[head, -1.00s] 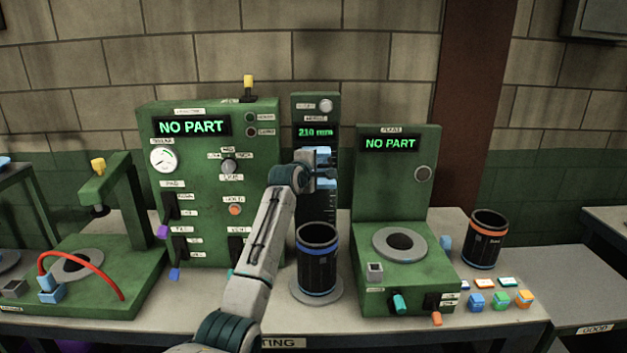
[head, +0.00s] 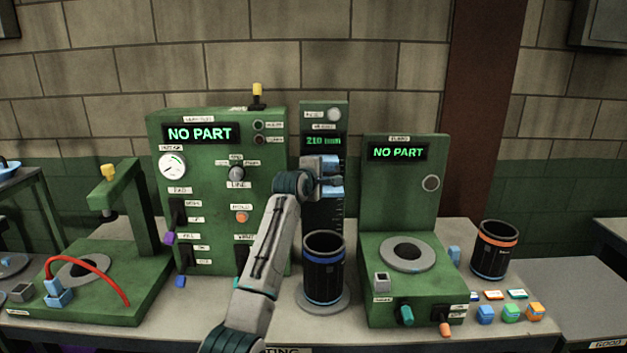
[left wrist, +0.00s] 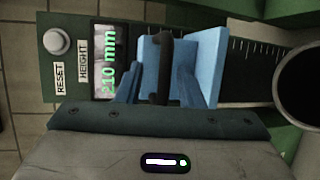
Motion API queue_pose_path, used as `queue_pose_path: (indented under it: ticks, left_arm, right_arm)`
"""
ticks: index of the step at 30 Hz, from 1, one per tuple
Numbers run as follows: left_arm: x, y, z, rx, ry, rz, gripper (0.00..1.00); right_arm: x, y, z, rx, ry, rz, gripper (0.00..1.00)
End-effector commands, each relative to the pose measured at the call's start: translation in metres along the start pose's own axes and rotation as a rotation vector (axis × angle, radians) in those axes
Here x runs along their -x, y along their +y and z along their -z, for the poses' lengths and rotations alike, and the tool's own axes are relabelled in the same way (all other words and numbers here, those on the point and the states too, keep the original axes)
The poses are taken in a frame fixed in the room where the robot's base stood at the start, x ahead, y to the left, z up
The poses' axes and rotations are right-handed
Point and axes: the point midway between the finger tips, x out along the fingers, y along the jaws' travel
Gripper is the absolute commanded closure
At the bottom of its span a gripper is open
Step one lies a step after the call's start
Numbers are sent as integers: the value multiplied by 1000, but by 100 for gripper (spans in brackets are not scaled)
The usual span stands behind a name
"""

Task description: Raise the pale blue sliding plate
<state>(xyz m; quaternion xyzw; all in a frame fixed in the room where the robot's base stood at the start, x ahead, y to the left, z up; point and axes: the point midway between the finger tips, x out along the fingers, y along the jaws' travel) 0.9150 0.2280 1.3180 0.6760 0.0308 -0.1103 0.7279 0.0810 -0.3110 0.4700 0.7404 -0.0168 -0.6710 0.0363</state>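The pale blue sliding plate (left wrist: 212,52) is on the dark scale of the green height gauge, whose display reads 210 mm (head: 324,141). In the head view the plate is partly hidden by my left gripper (head: 329,179). In the left wrist view a black handle (left wrist: 164,60) stands out from the plate. The blue fingers of my left gripper (left wrist: 158,86) are on either side of the handle, with gaps showing. A black sleeve with a blue band (head: 323,266) stands upright on a round grey base below the plate. My right gripper is not in view.
A green tester reading NO PART (head: 200,134) stands left of the gauge, another (head: 398,153) right of it. A black sleeve with an orange band (head: 494,250) and several small coloured blocks are at the right. A red cable (head: 92,262) is at the left.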

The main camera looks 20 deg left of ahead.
Motion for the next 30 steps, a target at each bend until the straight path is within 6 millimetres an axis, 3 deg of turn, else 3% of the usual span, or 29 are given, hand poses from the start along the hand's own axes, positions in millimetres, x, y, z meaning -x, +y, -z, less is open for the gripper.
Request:
queue_pose_path:
  ticks: [15, 21, 30]
  left_arm:
    - [79, -2, 0, 0, 0, -5, 66]
    - [90, 0, 0, 0, 0, -3, 66]
    - [91, 0, 0, 0, 0, -2, 66]
  right_arm:
    - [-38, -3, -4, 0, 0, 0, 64]
    - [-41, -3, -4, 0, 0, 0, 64]
    - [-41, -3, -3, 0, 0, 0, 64]
